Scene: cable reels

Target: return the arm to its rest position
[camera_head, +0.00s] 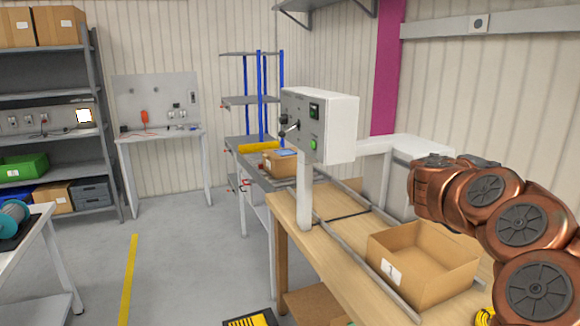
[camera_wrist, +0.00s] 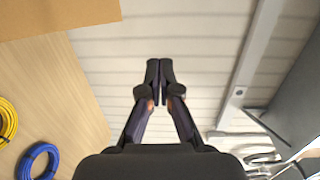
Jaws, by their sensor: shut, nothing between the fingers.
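My gripper (camera_wrist: 160,70) shows in the wrist view with its two dark fingers together and nothing between them. It points toward a pale ribbed wall and touches nothing that I can see. In the head view my copper-coloured arm (camera_head: 485,190) is bent at the right, above the wooden table (camera_head: 290,215). The gripper itself cannot be made out there.
An open cardboard box (camera_head: 388,268) marked 1 stands on the table below my arm. A grey control box (camera_head: 330,125) on a post stands left of the arm. A yellow coil (camera_wrist: 6,120) and a blue coil (camera_wrist: 38,160) lie on the tabletop.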

